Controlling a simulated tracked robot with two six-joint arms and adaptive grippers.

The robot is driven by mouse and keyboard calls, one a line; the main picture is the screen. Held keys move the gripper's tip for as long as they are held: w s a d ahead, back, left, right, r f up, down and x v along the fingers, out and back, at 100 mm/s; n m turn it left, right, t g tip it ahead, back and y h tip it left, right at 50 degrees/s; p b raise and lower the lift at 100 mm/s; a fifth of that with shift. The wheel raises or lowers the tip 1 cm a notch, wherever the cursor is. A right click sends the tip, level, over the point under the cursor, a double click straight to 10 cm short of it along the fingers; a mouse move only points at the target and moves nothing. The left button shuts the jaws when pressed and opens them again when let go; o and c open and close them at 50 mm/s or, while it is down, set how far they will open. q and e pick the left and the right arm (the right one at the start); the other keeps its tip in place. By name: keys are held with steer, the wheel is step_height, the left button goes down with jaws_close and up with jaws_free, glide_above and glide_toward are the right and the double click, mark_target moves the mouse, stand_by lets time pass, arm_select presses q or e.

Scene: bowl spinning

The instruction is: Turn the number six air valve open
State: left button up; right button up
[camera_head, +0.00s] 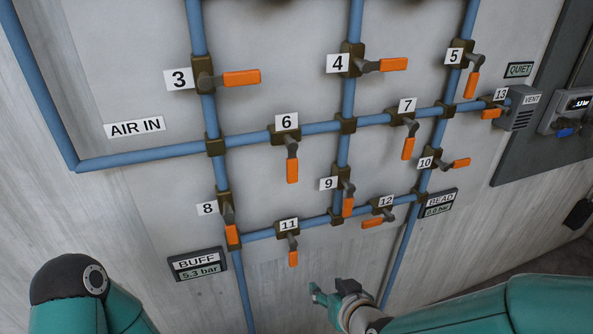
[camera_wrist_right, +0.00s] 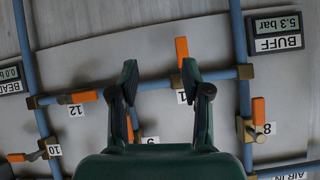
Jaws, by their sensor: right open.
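The number six valve (camera_head: 292,140) sits on the horizontal blue pipe in the head view, under its white "6" label (camera_head: 287,122). Its orange handle (camera_head: 292,170) hangs straight down, across the pipe. My right gripper (camera_head: 328,290) is open and empty, below and a little right of valve 6, lower than valves 11 and 12. The right wrist view shows its two fingers (camera_wrist_right: 160,75) spread apart with nothing between them; valve 6 is not seen there. My left gripper is out of view; only part of its arm shows at the lower left.
Valve 8 (camera_head: 229,215) and the BUFF gauge (camera_head: 198,266) are to the left, valve 12 (camera_head: 380,213) to the right. Bare panel surrounds valve 6's handle.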

step_height(320, 180, up, 14)
steer(key=s+a+n+t+y+b, duration=0.1)
steer(key=a+t, duration=0.2)
steer(key=t, duration=0.1)
steer(key=t+y+b, duration=0.1)
steer(key=t, duration=0.2)
glide_toward(293, 163)
steer(key=p+x, duration=0.1)
steer(key=x, duration=1)
steer(key=shift+s, duration=0.1)
jaws_close()
